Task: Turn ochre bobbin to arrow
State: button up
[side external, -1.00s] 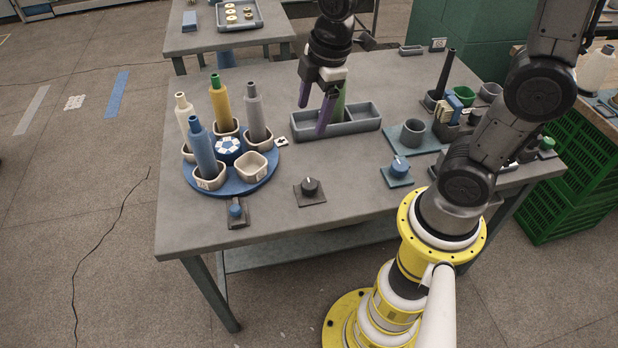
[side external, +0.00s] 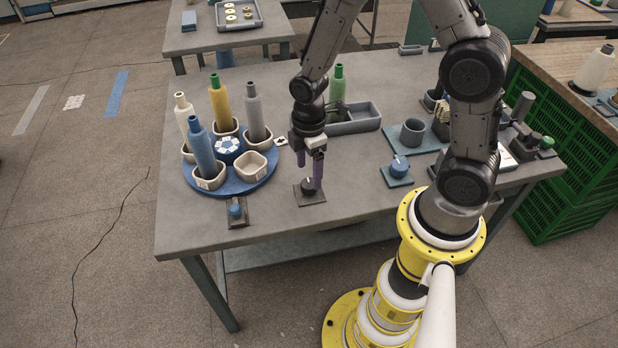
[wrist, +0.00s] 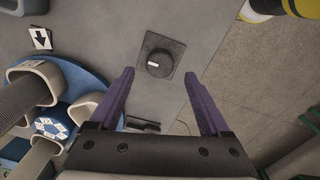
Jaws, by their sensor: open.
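The ochre bobbin (side external: 220,106) stands upright in a cup at the back of the blue turntable (side external: 238,185). A white tile with a black arrow (side external: 282,141) lies on the table beside the turntable's right edge; the arrow tile (wrist: 40,38) also shows in the wrist view. A black knob (side external: 308,187) on a square plate is in front of the tile. My gripper (side external: 307,172) is low over this knob, open and empty. In the wrist view the knob (wrist: 157,62), with a white mark, lies just beyond the gap between the purple fingertips (wrist: 160,76).
Cream (side external: 186,118), grey (side external: 254,112) and blue (side external: 202,150) bobbins stand in other turntable cups; the front-right cup (side external: 256,165) is empty. A green bobbin (side external: 338,85) stands at the grey tray (side external: 355,121). A blue knob (side external: 398,167) is to the right, a small blue button (side external: 236,210) front left.

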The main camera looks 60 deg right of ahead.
aim_at(309, 183)
jog(key=shift+f, duration=1.9)
jog(key=shift+c, duration=0.3)
grip_shut()
